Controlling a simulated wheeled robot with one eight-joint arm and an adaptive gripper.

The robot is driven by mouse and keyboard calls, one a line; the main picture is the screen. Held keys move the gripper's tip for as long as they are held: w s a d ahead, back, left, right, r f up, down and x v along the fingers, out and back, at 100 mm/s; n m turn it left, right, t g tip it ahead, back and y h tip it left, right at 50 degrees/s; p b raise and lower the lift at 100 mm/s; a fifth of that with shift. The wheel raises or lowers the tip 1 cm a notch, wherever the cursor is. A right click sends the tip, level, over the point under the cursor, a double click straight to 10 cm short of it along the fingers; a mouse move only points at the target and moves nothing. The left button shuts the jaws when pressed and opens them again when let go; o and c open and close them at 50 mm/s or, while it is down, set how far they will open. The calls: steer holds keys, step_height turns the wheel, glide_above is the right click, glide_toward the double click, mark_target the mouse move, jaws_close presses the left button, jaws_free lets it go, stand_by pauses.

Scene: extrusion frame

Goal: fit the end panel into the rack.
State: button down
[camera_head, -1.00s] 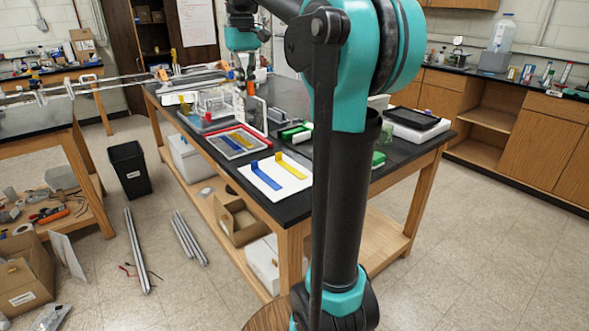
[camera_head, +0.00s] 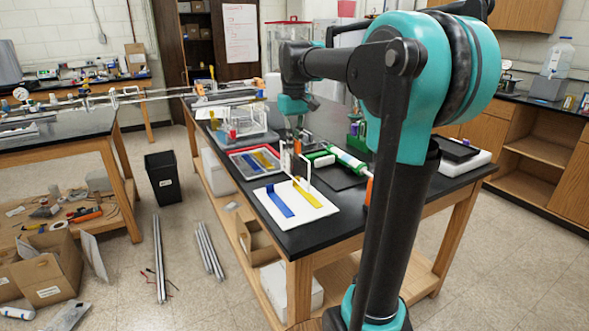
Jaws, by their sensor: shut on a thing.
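My gripper (camera_head: 297,143) points down over the black-topped table, small and far off. It is shut on a thin upright panel with pale edges (camera_head: 309,173), which I take to be the end panel. The panel is just behind the white board, near its yellow strip. I cannot tell whether its lower edge touches anything. A clear, upright framed structure (camera_head: 236,120) on a grey base stands farther back and left, apart from the panel. It may be the rack, but it is too small to be sure.
A white board (camera_head: 315,212) bears a blue strip (camera_head: 279,205) and a yellow strip (camera_head: 309,195). A red-rimmed tray (camera_head: 234,157) lies behind it. Green-and-white items (camera_head: 345,158) lie to the right. Metal bars (camera_head: 209,250) lie on the floor.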

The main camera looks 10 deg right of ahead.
mark_target(293, 160)
steer(key=shift+f, duration=4)
steer(key=c, duration=1.7)
jaws_free()
step_height(293, 160, up, 12)
steer(key=shift+f, duration=0.2)
steer(key=shift+o, duration=0.7)
steer(key=r, duration=0.2)
steer(key=shift+w+a+r, duration=0.15)
steer(key=shift+a+r, duration=0.05)
steer(key=shift+r, duration=0.2)
step_height(293, 160, down, 12)
steer(key=shift+r, duration=0.1)
steer(key=shift+d+f, duration=0.15)
steer(key=shift+f, duration=2.65)
